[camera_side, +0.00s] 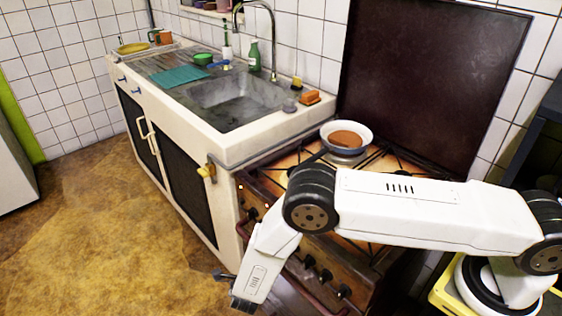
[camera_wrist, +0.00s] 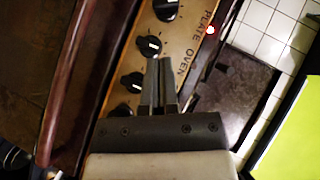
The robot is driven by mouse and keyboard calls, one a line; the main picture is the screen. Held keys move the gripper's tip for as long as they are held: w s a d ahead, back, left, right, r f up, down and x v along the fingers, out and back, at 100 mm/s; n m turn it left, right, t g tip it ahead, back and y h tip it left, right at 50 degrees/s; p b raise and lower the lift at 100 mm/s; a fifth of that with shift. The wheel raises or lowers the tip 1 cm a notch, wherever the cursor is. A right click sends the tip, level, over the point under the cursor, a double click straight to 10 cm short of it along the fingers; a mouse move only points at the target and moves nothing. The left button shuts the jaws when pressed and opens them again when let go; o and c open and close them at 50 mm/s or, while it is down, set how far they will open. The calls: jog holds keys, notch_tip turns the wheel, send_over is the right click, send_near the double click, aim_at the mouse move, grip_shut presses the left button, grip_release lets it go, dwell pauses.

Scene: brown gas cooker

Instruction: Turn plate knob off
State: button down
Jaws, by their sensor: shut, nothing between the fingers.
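The brown gas cooker's front panel (camera_wrist: 120,92) carries a row of black knobs with pale marks. In the wrist view, the word PLATE is printed level with the top knob (camera_wrist: 165,9), which is partly cut off by the frame edge. The word OVEN is nearer the knob below it (camera_wrist: 149,46). My gripper (camera_wrist: 159,62) is shut and empty, its tips just beside and below that second knob; contact cannot be told. Another knob (camera_wrist: 132,82) lies left of the fingers. In the side view my gripper (camera_side: 240,296) points down in front of the cooker.
A dark red rail (camera_wrist: 68,75) runs along the cooker front, left of the knobs. A small red light (camera_wrist: 211,30) glows beside the panel. A pan (camera_side: 346,136) sits on the hob. The sink unit (camera_side: 215,135) adjoins the cooker; open floor (camera_side: 110,230) lies left.

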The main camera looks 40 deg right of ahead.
jog(key=shift+x, duration=4.95)
jog(key=shift+w+f+m+t, duration=0.2)
jog(key=shift+f+m+t, duration=0.05)
jog(key=shift+m+t, duration=0.05)
jog(key=shift+w+f+t+h, duration=0.15)
jog(key=shift+t+h, duration=0.15)
jog(key=shift+w+f+m+t+h, duration=0.1)
jog(key=shift+f+m+t+h, duration=0.1)
jog(key=shift+m+t, duration=0.25)
jog(key=shift+w+f+m+t+h, duration=0.1)
jog(key=shift+m+t+h, duration=0.1)
jog(key=shift+m+t, duration=0.25)
jog(key=shift+w, duration=0.15)
jog(key=v, duration=1)
jog(key=shift+s+f, duration=0.5)
jog(key=shift+f, duration=0.15)
